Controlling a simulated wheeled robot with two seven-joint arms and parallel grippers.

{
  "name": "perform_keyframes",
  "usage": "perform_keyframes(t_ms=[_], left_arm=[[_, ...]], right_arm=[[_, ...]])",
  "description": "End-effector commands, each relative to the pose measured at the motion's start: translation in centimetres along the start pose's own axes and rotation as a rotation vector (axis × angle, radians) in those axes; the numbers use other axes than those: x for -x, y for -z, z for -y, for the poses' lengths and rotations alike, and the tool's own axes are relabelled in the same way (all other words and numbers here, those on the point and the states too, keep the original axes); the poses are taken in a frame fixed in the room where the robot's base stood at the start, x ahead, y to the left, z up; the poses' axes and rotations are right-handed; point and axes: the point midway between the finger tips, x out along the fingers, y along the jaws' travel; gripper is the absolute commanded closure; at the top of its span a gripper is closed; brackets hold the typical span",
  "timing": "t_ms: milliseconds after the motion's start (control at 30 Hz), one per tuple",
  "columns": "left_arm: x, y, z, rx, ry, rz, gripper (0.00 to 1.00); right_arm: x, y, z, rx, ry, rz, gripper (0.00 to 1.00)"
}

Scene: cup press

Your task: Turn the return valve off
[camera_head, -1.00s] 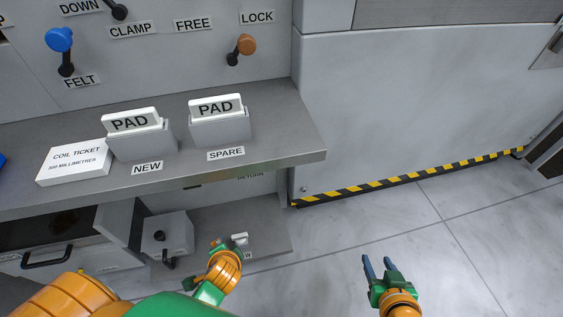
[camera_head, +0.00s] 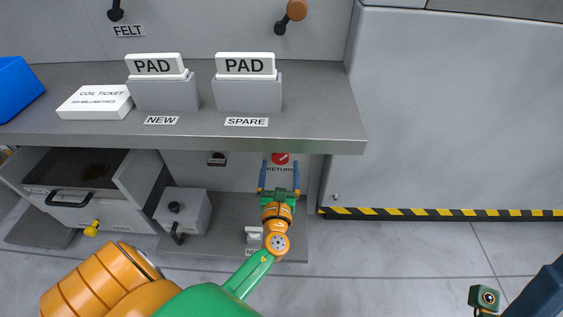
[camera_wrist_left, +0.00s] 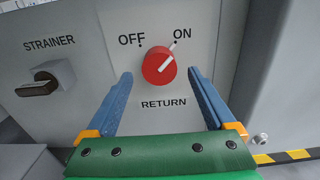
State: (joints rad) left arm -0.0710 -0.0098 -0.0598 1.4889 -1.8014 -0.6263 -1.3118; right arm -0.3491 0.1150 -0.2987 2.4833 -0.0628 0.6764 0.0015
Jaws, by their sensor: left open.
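The return valve is a round red knob (camera_wrist_left: 159,66) with a white pointer line, on a grey panel under the counter. Its pointer is turned to the upper right, toward the ON mark; OFF is at the upper left. In the head view the knob (camera_head: 281,158) shows just below the counter edge, above the RETURN label. My left gripper (camera_head: 279,166) is open in front of it. In the wrist view its blue fingers (camera_wrist_left: 160,76) stand either side of the knob, apart from it. Parts of my right gripper (camera_head: 485,298) show at the lower right; its jaws are unclear.
The counter (camera_head: 320,118) overhangs the knob and bears two PAD holders. A STRAINER handle (camera_wrist_left: 38,88) is left of the knob. A grey box (camera_head: 183,213) and an open drawer (camera_head: 80,205) are further left. A large grey cabinet (camera_head: 450,115) stands right.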

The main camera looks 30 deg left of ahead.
Motion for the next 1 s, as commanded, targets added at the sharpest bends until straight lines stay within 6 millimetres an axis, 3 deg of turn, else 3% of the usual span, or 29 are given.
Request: perform_keyframes(t_ms=[200, 467, 567, 800, 1000], left_arm=[[-3.5, 0.2, 0.0, 0.002, -0.001, 0.001, 0.11], [-3.9, 0.0, -0.1, 0.003, -0.001, -0.001, 0.11], [-3.9, 0.0, -0.1, 0.004, -0.001, -0.002, 0.33], [-3.9, 0.0, -0.1, 0.005, -0.001, -0.002, 0.97], [-3.9, 0.1, -0.1, 0.021, -0.001, -0.002, 0.97]], right_arm=[[0.6, 0.1, -0.1, -0.002, -0.002, -0.043, 0.50], [0.5, 0.1, -0.1, -0.003, -0.003, -0.049, 0.50], [0.4, 0.1, -0.1, -0.003, -0.003, -0.048, 0.50], [0.4, 0.1, -0.1, -0.003, -0.003, -0.048, 0.50], [0.5, 0.1, -0.1, -0.003, -0.004, -0.048, 0.50]])
